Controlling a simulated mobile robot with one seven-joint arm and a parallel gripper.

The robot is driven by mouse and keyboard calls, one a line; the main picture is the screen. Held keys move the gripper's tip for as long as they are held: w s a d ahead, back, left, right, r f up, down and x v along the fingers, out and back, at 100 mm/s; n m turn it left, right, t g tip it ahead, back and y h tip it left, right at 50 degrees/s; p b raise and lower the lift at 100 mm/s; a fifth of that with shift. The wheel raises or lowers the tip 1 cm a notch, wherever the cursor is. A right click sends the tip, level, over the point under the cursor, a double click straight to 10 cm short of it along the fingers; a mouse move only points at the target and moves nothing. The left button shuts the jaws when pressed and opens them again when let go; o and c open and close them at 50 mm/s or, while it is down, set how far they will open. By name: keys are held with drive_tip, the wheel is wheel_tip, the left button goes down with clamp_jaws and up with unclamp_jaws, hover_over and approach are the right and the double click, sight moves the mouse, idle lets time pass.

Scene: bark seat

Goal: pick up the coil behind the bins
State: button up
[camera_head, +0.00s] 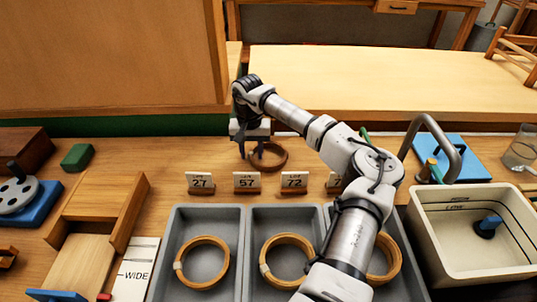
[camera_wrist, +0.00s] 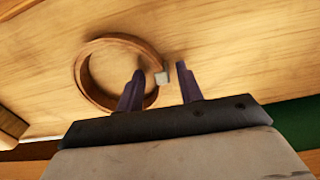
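A brown ring-shaped coil (camera_head: 284,161) lies on the wooden bench behind the grey bins and the number cards. In the wrist view the coil (camera_wrist: 83,72) shows as a thin ring with a small pale tag (camera_wrist: 161,77) on its right side. My gripper (camera_head: 251,149) is over the coil's left side in the head view. In the wrist view my gripper (camera_wrist: 160,75) is open, with the tag and the ring's near wall seen between its two fingers. One finger appears inside the ring and the other outside. I cannot tell whether either finger touches it.
Grey bins (camera_head: 205,286) at the front hold lighter coils (camera_head: 203,240). Number cards (camera_head: 247,182) stand between the bins and the coil. A cream basin (camera_head: 447,247) with a curved tap (camera_head: 449,150) is on the right. A wooden panel (camera_head: 110,55) rises at the back left.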

clamp_jaws()
idle(0.4)
